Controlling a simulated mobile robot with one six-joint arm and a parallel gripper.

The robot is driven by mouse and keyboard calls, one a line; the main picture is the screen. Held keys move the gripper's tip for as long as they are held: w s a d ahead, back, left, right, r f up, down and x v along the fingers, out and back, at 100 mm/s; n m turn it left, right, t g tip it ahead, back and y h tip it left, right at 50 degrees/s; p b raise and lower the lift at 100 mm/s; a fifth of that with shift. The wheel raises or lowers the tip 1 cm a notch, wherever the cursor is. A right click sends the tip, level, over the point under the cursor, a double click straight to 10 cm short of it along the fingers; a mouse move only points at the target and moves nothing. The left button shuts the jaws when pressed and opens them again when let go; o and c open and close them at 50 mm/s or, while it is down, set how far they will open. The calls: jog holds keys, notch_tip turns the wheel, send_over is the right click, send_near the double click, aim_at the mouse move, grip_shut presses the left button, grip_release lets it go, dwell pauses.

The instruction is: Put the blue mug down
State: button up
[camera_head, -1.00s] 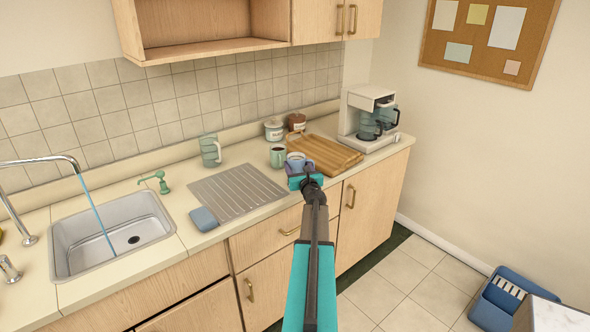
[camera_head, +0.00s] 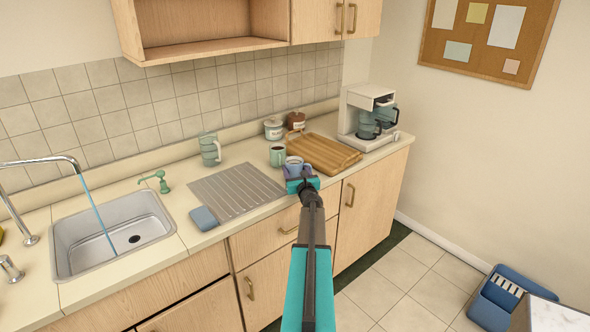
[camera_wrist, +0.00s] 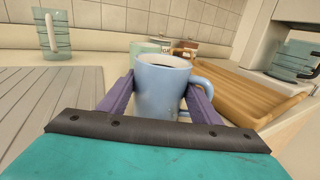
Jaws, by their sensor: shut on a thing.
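The blue mug (camera_wrist: 160,88) is upright between the two purple fingers of my gripper (camera_wrist: 160,100) in the wrist view, with its handle to the right. Dark contents show inside its rim. In the head view the mug (camera_head: 293,164) is at the counter's front part, left of the wooden board, and my gripper (camera_head: 299,177) is shut on it. The mug's lower part is hidden by my gripper, so I cannot tell whether its base touches the counter (camera_head: 262,222).
A wooden board (camera_head: 325,152) lies close to the mug's right. A green mug (camera_head: 277,155) stands just behind. A ribbed drying mat (camera_head: 238,190) lies to the left, near a sponge (camera_head: 203,218). A coffee maker (camera_head: 362,115) stands at the right end.

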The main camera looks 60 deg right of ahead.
aim_at(296, 173)
jog(key=shift+f+b, duration=0.2)
jog(key=shift+b, duration=0.1)
jog(key=o, duration=1.8)
jog(key=shift+o, duration=0.2)
jog(key=shift+r+p, duration=0.1)
jog(key=shift+p, duration=0.75)
jog(key=shift+s+a+f+b, duration=0.2)
jog(key=shift+s+a+b, duration=0.1)
jog(key=shift+a+b, duration=0.1)
jog(key=shift+b+v, duration=0.6)
jog(key=shift+v, duration=0.4)
jog(key=shift+b+v, duration=0.8)
jog(key=shift+v, duration=0.6)
jog(key=b+v, duration=0.2)
jog(key=v, duration=0.6)
jog(key=shift+s+r, duration=0.15)
jog(key=shift+r, duration=0.1)
jog(key=shift+d, duration=0.1)
